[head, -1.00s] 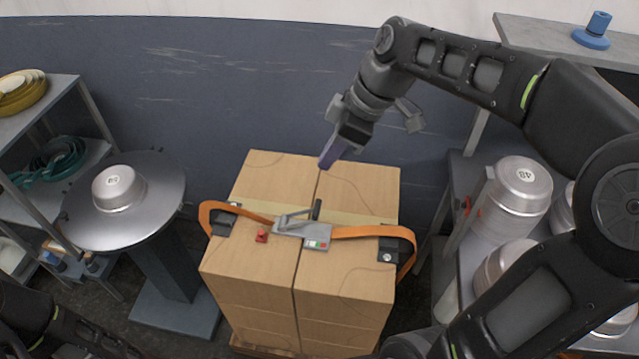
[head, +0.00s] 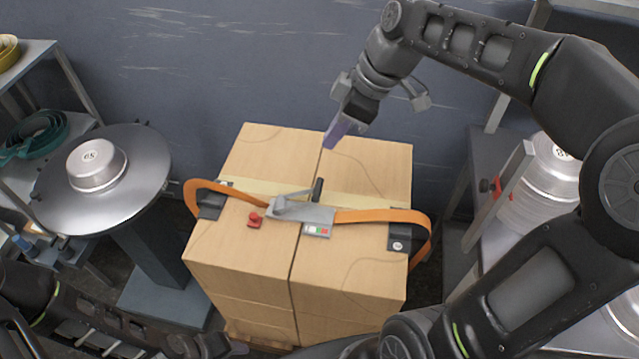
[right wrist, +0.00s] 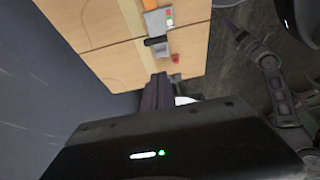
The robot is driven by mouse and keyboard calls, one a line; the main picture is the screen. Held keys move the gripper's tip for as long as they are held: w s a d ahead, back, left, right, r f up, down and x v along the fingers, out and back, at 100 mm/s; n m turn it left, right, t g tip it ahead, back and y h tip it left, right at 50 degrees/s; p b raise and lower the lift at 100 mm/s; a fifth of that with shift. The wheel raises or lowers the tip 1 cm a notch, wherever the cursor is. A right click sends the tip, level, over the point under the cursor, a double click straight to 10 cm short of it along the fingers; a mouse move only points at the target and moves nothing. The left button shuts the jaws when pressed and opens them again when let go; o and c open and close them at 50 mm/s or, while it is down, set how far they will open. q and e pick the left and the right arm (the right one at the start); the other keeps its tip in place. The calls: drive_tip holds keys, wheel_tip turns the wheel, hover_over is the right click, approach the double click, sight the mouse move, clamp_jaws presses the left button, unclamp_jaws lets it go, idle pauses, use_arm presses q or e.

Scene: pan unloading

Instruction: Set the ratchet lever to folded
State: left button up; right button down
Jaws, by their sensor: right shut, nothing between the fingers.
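The grey ratchet (head: 302,212) lies on top of the cartons on an orange strap (head: 378,216). Its metal lever (head: 292,201) sticks up at a slant from the body, with a black grip (head: 318,189) at its end. The ratchet body (right wrist: 157,22) and black grip (right wrist: 155,42) also show in the right wrist view. A small plate with a green and a red patch (head: 317,230) sits at its front. My right gripper (head: 333,135) is shut and empty, beyond the lever near the cartons' back edge, apart from the grip. My left gripper's fingers are not visible; only arm parts show at lower left.
A red piece (head: 254,220) sits on the left carton (head: 235,244). A round metal stand (head: 140,190) with a pan (head: 97,165) is at left. Metal pots (head: 540,190) are at right. A wall rises behind the cartons.

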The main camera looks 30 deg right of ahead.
drive_tip(key=shift+f, duration=0.1)
idle(0.3)
hover_over(319, 189)
drive_tip(key=f, duration=0.5)
drive_tip(key=a+f, duration=0.1)
drive_tip(key=f, duration=0.2)
drive_tip(key=shift+w+f+p, duration=0.2)
drive_tip(key=shift+w+p, duration=0.2)
drive_tip(key=f, duration=0.2)
drive_tip(key=d+f, duration=0.1)
drive_tip(key=shift+s+f, duration=0.2)
drive_tip(key=shift+s, duration=0.05)
drive_tip(key=shift+s+f, duration=0.1)
drive_tip(key=shift+f, duration=0.35)
